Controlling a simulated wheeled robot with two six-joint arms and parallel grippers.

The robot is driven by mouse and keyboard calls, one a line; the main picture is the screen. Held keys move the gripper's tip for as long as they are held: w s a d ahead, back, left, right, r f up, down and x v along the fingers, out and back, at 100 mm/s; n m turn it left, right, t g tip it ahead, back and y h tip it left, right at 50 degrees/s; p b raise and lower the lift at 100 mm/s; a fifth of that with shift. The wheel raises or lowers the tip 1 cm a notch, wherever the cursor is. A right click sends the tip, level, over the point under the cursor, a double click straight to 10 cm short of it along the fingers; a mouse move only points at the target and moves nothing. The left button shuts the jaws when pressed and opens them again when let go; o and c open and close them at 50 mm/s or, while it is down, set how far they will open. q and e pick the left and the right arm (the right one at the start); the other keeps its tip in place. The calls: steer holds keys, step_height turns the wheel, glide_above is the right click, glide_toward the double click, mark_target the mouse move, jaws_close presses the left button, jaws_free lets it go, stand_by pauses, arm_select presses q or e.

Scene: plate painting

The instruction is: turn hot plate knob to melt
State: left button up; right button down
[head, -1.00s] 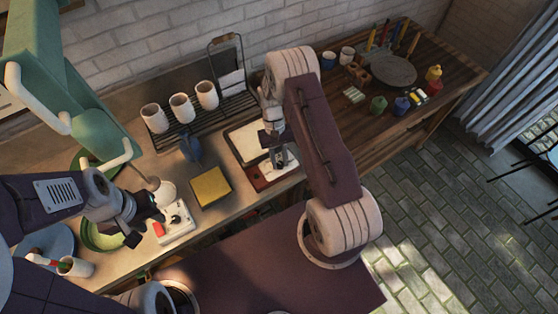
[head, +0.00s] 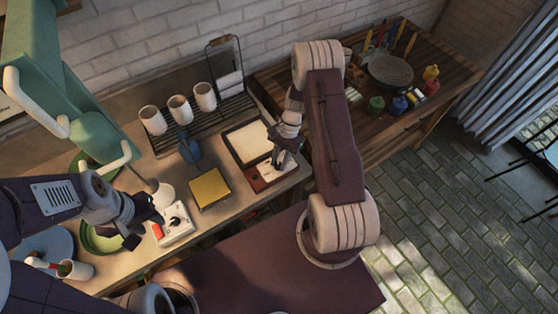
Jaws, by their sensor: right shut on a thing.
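The hot plate has a cream top (head: 247,142) in a dark frame and a dark red front panel (head: 262,183) with a pale patch, on the counter in the middle of the head view. My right gripper (head: 283,166) is at that front panel, shut on the knob, which its fingers mostly hide. I cannot read the knob's setting. My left gripper (head: 146,224) is at the left, with its fingers apart and empty, beside a white control box (head: 175,232) with a red switch and a dark knob.
A yellow block (head: 209,188) lies left of the hot plate, with a blue object (head: 189,150) behind it. A black rack (head: 190,125) holds three white cups. A wooden table (head: 440,100) at the right carries paint bottles and a round grey plate (head: 390,70). A green bowl (head: 100,240) sits at the left.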

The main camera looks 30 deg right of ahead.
steer(key=shift+m+t, duration=0.3)
steer(key=shift+m, duration=0.5)
steer(key=c, duration=1.2)
jaws_free()
steer(key=shift+r, duration=0.1)
steer(key=b+v, duration=0.1)
steer(key=v, duration=0.8)
steer(key=shift+d, duration=0.2)
